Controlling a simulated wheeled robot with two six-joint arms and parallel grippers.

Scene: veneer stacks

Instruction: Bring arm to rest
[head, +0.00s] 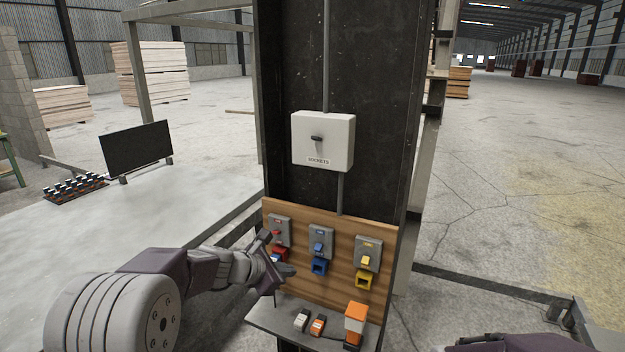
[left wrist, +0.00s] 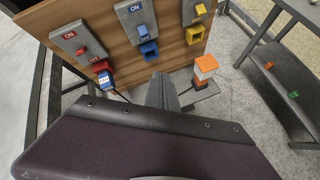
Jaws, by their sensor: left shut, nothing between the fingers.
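My left gripper (head: 281,268) is shut and empty, close in front of the lower left of a wooden board (head: 342,272). Its fingers (left wrist: 163,92) also show at the middle of the left wrist view. The board carries red (head: 279,231), blue (head: 319,244) and yellow (head: 367,254) switch units, each with a coloured socket below. A plug with a white and blue face (left wrist: 105,81) sits at the red socket; the gripper partly covers that place in the head view. My right gripper is out of view; only part of that arm shows at bottom right.
A shelf (head: 272,319) below the board holds a white plug (head: 302,320), an orange plug (head: 318,325) and an orange-and-white lamp (head: 355,322). A white SOCKETS box (head: 322,141) hangs above. A table (head: 120,225) with a dark panel (head: 137,148) is left.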

